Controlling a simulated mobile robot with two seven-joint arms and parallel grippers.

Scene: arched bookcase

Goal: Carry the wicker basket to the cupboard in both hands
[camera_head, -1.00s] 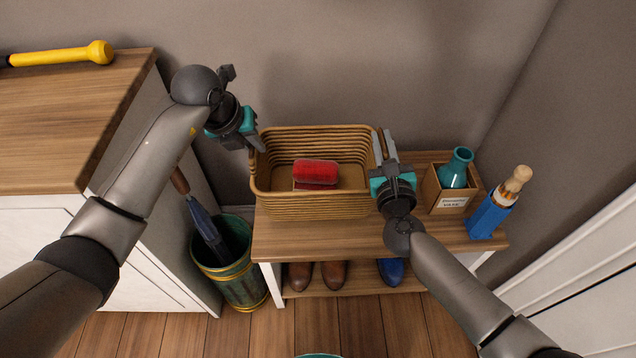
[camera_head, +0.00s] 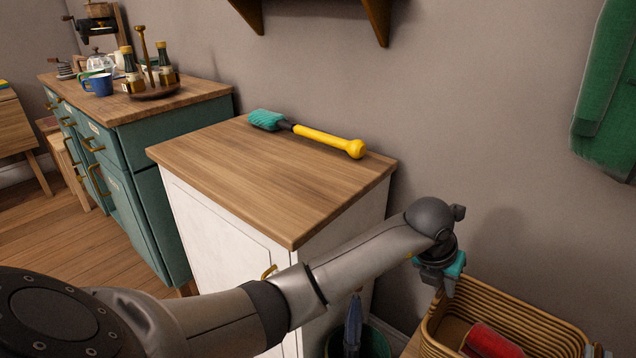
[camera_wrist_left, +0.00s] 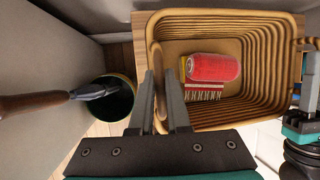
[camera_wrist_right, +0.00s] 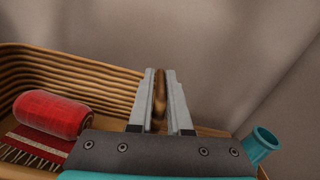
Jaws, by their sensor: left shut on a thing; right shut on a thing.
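The wicker basket (camera_head: 512,316) is at the lower right of the head view, cut off by the frame edge. A red rolled item (camera_head: 490,342) lies in it, beside a striped piece (camera_wrist_left: 203,91) in the left wrist view. My left gripper (camera_head: 443,284) is shut on the basket's left handle (camera_wrist_left: 184,66). My right gripper (camera_wrist_right: 160,88) is shut on the other handle (camera_wrist_right: 159,86); in the head view only a sliver of it shows. The white cupboard (camera_head: 225,225) with a bare-fronted wooden top (camera_head: 270,180) stands left of the basket.
A yellow-handled duster (camera_head: 325,140) lies along the back of the cupboard top; the front is clear. An umbrella stand (camera_wrist_left: 115,100) is between basket and cupboard. A teal vase (camera_wrist_right: 262,140) is close to the basket's right end. A teal cabinet (camera_head: 150,170) stands further left.

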